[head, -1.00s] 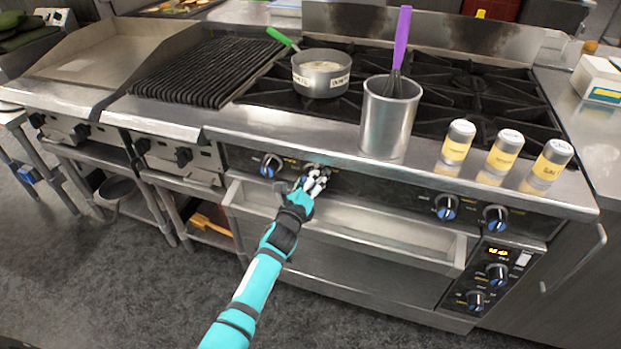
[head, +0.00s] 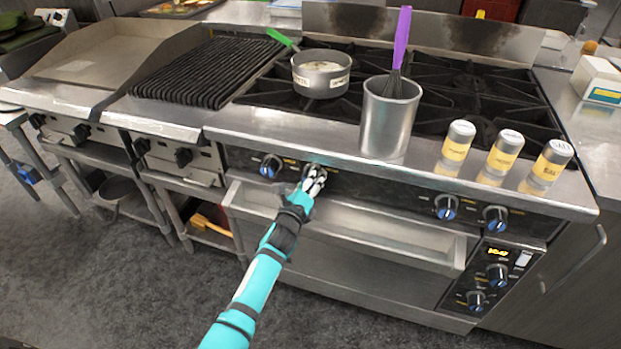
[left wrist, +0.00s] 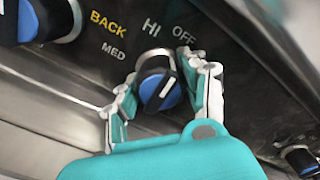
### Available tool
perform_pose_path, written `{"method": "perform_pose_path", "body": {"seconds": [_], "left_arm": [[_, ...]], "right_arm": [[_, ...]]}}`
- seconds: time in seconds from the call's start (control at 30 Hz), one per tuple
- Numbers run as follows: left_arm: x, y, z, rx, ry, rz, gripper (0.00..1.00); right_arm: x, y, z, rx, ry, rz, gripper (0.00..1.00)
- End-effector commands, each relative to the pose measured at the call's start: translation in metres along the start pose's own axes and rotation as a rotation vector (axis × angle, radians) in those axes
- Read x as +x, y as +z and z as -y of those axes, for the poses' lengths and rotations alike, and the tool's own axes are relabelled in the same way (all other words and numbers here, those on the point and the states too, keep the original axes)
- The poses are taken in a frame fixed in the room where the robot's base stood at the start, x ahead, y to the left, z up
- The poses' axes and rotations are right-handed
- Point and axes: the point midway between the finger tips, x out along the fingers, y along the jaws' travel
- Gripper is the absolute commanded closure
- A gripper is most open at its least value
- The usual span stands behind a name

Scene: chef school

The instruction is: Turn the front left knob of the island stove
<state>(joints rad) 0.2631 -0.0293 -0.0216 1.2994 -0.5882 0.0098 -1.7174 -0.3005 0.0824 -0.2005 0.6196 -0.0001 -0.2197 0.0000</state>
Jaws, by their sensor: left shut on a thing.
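The island stove has a dark front panel (head: 400,191) with several blue-and-black knobs. My left gripper (head: 314,180) is at the second knob from the left, and its fingers hide most of that knob in the head view. In the left wrist view the knob (left wrist: 157,87) sits between the two white-and-teal fingers, which are closed on it from both sides. Its white pointer mark slants near the HI and OFF labels. Another knob (head: 270,166) is just to the left on the panel; it also shows in the left wrist view (left wrist: 50,18). My right gripper is not in view.
A pot (head: 321,75) with a green handle and a metal canister (head: 388,122) holding a purple-handled whisk stand on the stove. Three shakers (head: 500,152) stand along the front ledge. A drawer-like tray (head: 350,222) juts out below my gripper.

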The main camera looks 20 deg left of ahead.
Motion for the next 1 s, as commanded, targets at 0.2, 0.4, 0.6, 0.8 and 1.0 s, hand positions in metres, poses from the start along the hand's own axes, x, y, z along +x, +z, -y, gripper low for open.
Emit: {"method": "perform_pose_path", "body": {"seconds": [0.2, 0.4, 0.6, 0.8, 1.0], "left_arm": [[0.0000, -0.0005, -0.0007, -0.153, 0.001, -0.001, 0.89], [0.0000, -0.0005, -0.0006, -0.340, 0.002, -0.001, 0.89], [0.0000, -0.0005, -0.0005, -0.530, 0.002, -0.001, 0.89], [0.0000, -0.0005, -0.0003, -0.720, 0.002, -0.001, 0.89], [0.0000, -0.0004, -0.0003, -0.911, 0.003, -0.001, 0.89]], "right_arm": [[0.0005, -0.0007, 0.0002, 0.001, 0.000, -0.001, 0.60], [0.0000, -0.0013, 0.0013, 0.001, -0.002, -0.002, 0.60], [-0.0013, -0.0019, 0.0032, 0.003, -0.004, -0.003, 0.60], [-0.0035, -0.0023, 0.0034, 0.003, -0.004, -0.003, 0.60], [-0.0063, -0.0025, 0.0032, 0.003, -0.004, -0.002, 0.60]]}}
